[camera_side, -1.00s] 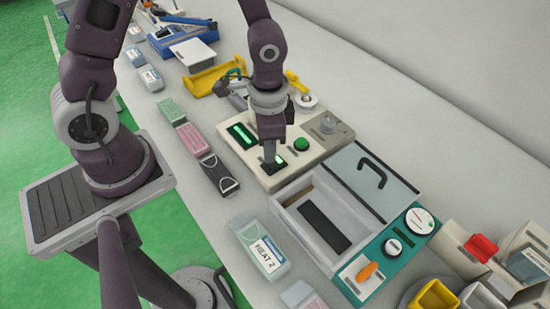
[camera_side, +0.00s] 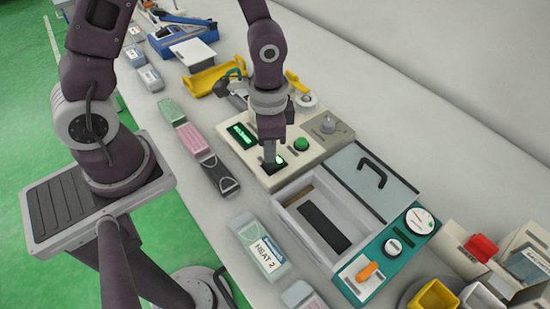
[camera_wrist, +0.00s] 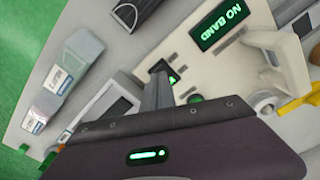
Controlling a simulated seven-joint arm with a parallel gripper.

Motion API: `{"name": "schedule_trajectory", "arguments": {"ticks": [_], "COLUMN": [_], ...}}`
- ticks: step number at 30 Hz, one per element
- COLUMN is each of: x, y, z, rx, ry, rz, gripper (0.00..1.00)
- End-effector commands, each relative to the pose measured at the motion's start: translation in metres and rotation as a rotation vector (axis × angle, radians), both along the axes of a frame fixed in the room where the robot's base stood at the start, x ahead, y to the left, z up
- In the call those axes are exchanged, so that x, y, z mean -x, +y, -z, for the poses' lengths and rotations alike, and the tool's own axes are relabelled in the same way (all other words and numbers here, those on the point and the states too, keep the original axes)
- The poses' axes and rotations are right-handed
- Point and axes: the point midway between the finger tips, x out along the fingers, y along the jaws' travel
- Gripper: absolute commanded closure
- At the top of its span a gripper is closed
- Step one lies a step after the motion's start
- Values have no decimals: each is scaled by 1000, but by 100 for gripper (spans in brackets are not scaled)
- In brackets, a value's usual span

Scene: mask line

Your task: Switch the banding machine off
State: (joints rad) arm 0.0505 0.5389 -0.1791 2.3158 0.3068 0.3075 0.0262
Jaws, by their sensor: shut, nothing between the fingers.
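The banding machine (camera_side: 262,178) is a beige box in the middle of the bench. A dark rocker switch (camera_wrist: 173,79) with a lit green mark sits near the machine's front edge. My gripper (camera_side: 269,161) points down at this switch, shut and empty; in the wrist view its fingertips (camera_wrist: 161,69) are right beside it and partly hide it. I cannot tell whether they touch it.
An open grey heat box (camera_side: 300,190) with a teal control panel (camera_side: 392,262) and orange switch stands close on the near side. Pink, green and black cases (camera_side: 192,140) line the left. A yellow tray (camera_side: 212,78) lies behind.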

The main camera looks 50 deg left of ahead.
Motion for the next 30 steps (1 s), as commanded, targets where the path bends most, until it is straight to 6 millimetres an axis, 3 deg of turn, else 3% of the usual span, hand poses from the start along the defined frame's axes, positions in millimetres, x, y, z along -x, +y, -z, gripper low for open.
{"name": "schedule_trajectory", "arguments": {"ticks": [30], "x": [0], "y": [0], "z": [12], "rx": [-1], "ry": [1], "rz": [1], "gripper": [100]}}
